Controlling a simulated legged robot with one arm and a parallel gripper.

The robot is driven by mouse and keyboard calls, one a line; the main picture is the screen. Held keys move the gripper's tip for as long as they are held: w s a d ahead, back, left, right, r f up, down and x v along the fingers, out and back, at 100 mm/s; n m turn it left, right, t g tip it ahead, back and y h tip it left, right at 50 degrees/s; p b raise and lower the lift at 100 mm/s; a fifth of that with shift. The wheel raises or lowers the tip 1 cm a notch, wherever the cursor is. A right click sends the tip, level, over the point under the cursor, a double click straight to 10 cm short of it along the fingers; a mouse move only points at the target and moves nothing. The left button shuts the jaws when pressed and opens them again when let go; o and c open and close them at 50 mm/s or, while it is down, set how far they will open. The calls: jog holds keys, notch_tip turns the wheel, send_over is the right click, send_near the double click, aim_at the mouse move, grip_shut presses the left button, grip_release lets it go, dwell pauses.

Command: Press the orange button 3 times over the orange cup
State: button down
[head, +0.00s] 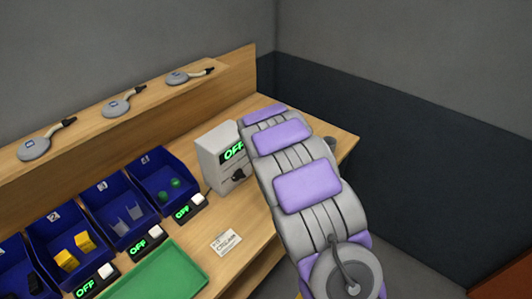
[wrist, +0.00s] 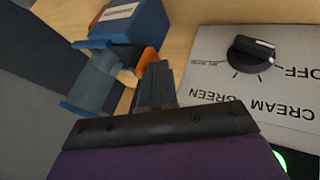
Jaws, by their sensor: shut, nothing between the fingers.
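In the wrist view my gripper (wrist: 155,84) is shut and empty, its dark fingers pointing up the picture. A small orange part (wrist: 157,72) shows just beyond the fingertips and is partly hidden by them. I cannot tell whether it is the orange button or the orange cup, or whether the fingers touch it. Beside it on the left is a blue device (wrist: 130,22) with a pale label and a blue-grey lower part. In the head view my arm covers the gripper, and no orange button or cup shows there.
A grey box (head: 212,155) reads OFF; its dial panel (wrist: 225,100) has a black knob (wrist: 250,53). Blue bins (head: 165,180), small OFF displays (head: 146,243), a green tray (head: 165,275) and a card (head: 226,241) occupy the bench. Round-headed tools (head: 117,107) lie on the shelf.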

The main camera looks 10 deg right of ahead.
jog(key=p+v, duration=0.1)
jog(key=v, duration=0.8)
jog(key=shift+a, duration=0.3)
dwell(0.7)
